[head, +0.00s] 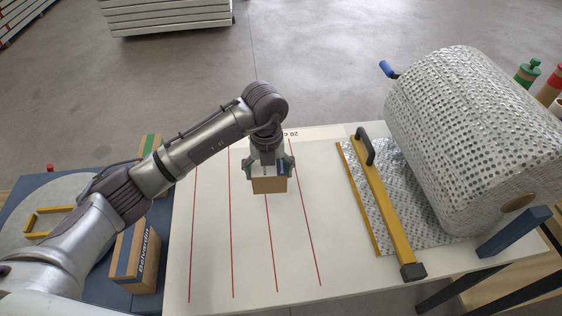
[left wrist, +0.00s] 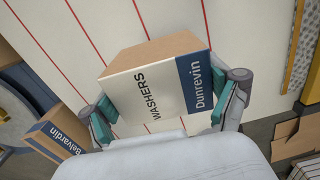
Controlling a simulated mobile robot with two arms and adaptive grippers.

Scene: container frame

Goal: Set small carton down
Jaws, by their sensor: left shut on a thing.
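The small carton (head: 269,185) is brown cardboard with a white and dark blue label reading "WASHERS Dunrevin". My left gripper (head: 269,168) is shut on it, with one teal-padded finger at each side. In the left wrist view the carton (left wrist: 155,82) fills the space between the fingers (left wrist: 163,108), its label facing the camera. The carton is over the white table (head: 210,255) with red lines, between the outermost lines. I cannot tell whether its underside touches the table. My right gripper is not in view.
A yellow bar (head: 386,210) with a black handle lies across bubble wrap at the right, beside a large bubble-wrap roll (head: 470,140). A "Belvardin" carton (head: 136,258) stands on the blue surface at the left. The lined table's front half is clear.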

